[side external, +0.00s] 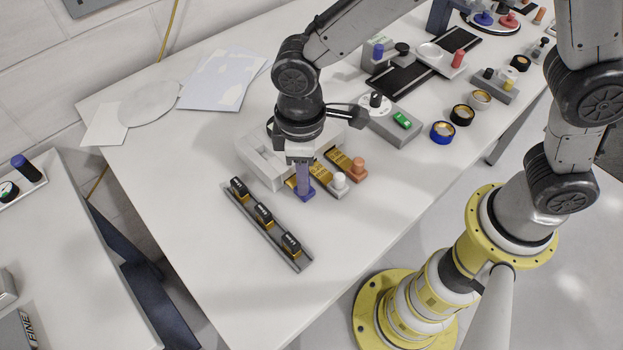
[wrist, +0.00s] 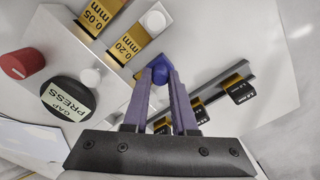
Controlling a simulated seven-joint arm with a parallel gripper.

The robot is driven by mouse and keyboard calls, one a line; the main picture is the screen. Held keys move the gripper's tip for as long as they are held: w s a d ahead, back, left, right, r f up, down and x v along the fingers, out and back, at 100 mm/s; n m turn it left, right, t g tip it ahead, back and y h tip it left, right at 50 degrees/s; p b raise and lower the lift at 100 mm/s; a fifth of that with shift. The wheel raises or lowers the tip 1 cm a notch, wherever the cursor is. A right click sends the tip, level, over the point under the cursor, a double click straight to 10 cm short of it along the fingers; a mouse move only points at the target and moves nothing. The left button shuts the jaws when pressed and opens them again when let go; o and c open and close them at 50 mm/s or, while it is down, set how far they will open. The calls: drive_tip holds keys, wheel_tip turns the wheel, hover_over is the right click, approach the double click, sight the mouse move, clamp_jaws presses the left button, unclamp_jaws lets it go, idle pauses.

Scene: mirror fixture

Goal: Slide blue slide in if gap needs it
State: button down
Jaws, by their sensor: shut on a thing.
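The blue slide (side external: 308,195) sticks out of the front of the pale grey mirror fixture (side external: 256,168), leftmost of three slides in the side view. My gripper (side external: 304,190) points down over it, with its fingers shut on the slide's blue knob, which also shows between the fingertips in the wrist view (wrist: 160,70). Its gold plate is mostly hidden by the fingers, and its label cannot be read. Beside it are the white-knobbed slide (side external: 338,181), marked 0.20 mm in the wrist view (wrist: 130,43), and the orange-knobbed slide (side external: 357,165).
A rail (side external: 286,249) with three black-and-gold blocks lies in front of the fixture. In the wrist view, a black button (wrist: 68,98) marked GAP PRESS and a red knob (wrist: 20,63) are at the left. Bare table (side external: 200,215) lies left of the rail.

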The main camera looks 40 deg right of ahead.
drive_tip(key=shift+w+r, duration=0.1)
drive_tip(key=shift+w, duration=0.2)
drive_tip(key=c, duration=0.9)
unclamp_jaws()
drive_tip(key=shift+o, duration=0.9)
wheel_tip(320, 180, up, 14)
drive_tip(key=shift+d, duration=0.1)
